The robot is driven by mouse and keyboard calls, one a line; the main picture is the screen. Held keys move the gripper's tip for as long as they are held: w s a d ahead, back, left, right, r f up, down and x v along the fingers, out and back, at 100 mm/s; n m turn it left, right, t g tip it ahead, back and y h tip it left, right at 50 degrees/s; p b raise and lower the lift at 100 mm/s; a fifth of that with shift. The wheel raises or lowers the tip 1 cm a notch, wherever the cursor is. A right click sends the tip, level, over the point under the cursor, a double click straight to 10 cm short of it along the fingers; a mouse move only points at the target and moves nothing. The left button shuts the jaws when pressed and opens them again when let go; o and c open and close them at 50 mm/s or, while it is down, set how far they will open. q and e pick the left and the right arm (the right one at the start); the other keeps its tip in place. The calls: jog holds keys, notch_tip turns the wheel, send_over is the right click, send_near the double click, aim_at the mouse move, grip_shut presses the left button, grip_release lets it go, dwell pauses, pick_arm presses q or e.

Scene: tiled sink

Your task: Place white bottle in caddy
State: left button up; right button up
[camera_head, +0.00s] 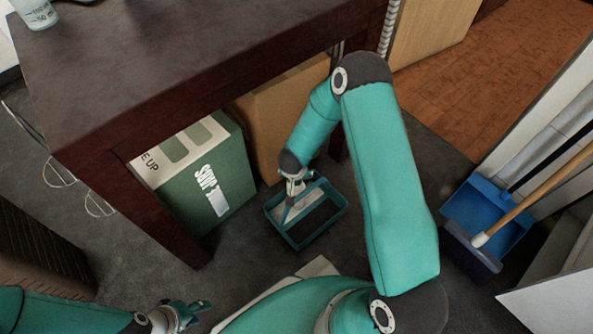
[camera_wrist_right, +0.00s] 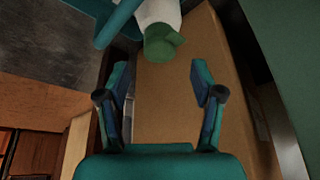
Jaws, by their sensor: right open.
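The caddy (camera_head: 331,228) is a teal open tray with a handle, on the dark floor beside the cardboard box. My right gripper (camera_wrist_right: 160,70) is open, its fingers apart with nothing between them. In the right wrist view the white bottle (camera_wrist_right: 157,11), with a green cap (camera_wrist_right: 163,43), is just beyond the fingertips. A teal bar (camera_wrist_right: 118,22), probably the caddy handle, is beside it. In the head view my right wrist is over the caddy; the bottle cannot be made out clearly there. My left gripper (camera_head: 190,314) is low at left, away from the caddy; its jaw opening is unclear.
A dark wooden table (camera_head: 180,60) overhangs the floor, one leg left of the caddy. Under it are a green-and-white carton (camera_head: 205,185) and a brown cardboard box (camera_head: 275,115). A blue dustpan (camera_head: 487,212) and a broom (camera_head: 475,248) stand at right.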

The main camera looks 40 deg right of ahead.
jog(key=p+v, duration=0.2)
jog(key=v, duration=0.4)
jog(key=s+a+f+n+g+y, duration=0.2)
jog(key=s+a+n+y, duration=0.4)
jog(key=s+a, duration=1)
jog(key=shift+s+a+g+y, duration=0.4)
jog(key=shift+a+g+y, duration=0.1)
jog(key=shift+a, duration=0.1)
